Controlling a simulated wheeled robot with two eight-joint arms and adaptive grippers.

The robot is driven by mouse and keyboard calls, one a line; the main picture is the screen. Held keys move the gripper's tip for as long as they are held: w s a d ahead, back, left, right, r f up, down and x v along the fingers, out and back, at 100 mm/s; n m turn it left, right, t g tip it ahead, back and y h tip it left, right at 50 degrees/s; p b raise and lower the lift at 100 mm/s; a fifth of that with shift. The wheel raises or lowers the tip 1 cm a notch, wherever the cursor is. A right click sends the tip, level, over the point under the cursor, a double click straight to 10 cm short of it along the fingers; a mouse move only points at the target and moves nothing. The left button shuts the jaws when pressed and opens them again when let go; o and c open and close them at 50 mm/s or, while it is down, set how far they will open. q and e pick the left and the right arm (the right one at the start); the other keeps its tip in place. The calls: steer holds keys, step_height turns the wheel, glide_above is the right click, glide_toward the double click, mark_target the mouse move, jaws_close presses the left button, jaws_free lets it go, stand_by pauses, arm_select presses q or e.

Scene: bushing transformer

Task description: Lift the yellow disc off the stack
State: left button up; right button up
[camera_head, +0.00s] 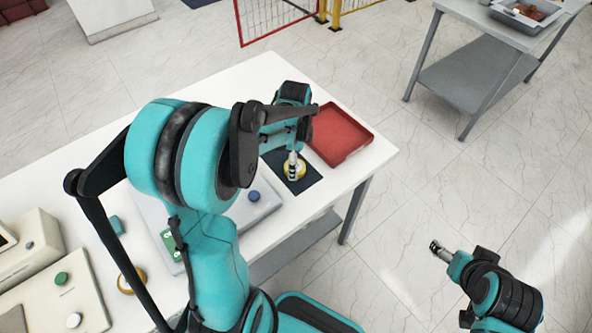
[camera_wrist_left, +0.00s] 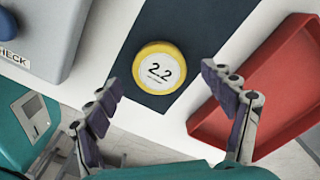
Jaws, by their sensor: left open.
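The yellow disc (camera_wrist_left: 158,68) has a white top marked "2.2" and sits on a dark blue mat (camera_wrist_left: 185,22). In the head view, the disc (camera_head: 300,170) is partly covered by my left gripper (camera_head: 292,166). In the left wrist view, my left gripper (camera_wrist_left: 161,80) is open, its fingertips apart on either side of the disc's near part, and it holds nothing. Whether other discs lie under the yellow one cannot be seen. My right gripper (camera_head: 436,247) is away from the table, over the floor at the right, too small to read.
A red tray (camera_head: 343,135) stands right of the mat, near the table's edge. A grey panel with a blue knob (camera_head: 254,196) lies left of it. Another yellow ring (camera_head: 131,281) is at the lower left, by beige boxes (camera_head: 60,300). My left arm hides much of the table.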

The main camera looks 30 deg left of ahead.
arm_select(q)
steer(key=shift+f, duration=0.9)
steer(key=c, duration=1.5)
steer(key=shift+r, duration=0.1)
